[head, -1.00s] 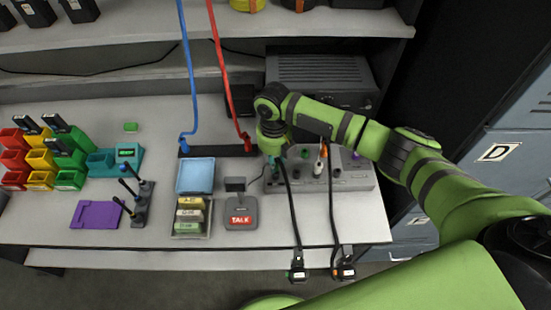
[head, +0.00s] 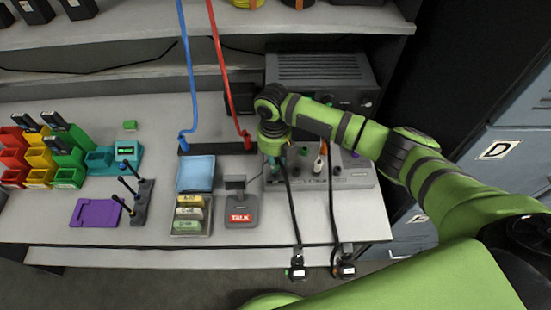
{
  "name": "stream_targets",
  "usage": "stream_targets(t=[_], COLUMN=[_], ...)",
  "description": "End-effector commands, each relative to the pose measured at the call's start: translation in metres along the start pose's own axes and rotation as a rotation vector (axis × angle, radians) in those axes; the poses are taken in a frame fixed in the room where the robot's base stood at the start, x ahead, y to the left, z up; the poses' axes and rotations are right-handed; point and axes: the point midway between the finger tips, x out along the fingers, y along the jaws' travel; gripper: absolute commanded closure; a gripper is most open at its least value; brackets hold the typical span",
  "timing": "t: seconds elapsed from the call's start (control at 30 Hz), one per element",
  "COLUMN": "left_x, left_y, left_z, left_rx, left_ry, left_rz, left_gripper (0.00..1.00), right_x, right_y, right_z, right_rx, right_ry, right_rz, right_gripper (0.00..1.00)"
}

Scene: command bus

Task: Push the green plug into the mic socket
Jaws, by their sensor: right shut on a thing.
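My right gripper (head: 275,155) points down over the left end of the grey socket panel (head: 352,180). It is shut on the green plug (head: 279,169), of which only a little shows below the fingers. A black cable runs from the plug to the table's front edge. The gripper hides the spot on the panel beneath it, so I cannot tell whether the plug is seated or just above the mic socket. My left gripper is out of view.
Other plugs and knobs stand on the panel, including an orange-and-white one (head: 319,163). A talk switch (head: 241,210), a tray of labelled blocks (head: 190,213) and a blue pad (head: 195,174) lie to the left. A dark radio unit (head: 320,72) stands behind.

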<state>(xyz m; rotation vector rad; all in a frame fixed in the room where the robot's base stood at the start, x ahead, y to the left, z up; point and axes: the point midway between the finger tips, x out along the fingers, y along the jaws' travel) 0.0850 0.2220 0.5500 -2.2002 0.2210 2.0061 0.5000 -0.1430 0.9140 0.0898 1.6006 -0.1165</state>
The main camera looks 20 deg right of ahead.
Motion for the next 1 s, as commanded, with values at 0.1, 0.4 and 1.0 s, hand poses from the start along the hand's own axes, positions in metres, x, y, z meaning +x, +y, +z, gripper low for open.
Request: stream_targets(t=[0.1,0.4,1.0], left_x=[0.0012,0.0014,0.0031], left_y=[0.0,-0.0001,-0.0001], left_z=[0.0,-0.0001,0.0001], left_rx=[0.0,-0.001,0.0], left_ry=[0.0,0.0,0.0], left_rz=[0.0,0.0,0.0], left_gripper=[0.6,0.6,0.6], right_x=[0.0034,0.0051,0.0114], right_y=[0.0004,0.0006,0.0004], right_z=[-0.0002,0.0,0.0003], right_rx=[-0.001,-0.001,0.0], right_ry=[0.0,0.0,0.0], right_rz=[0.0,0.0,0.0], right_gripper=[0.98,0.98,0.98])
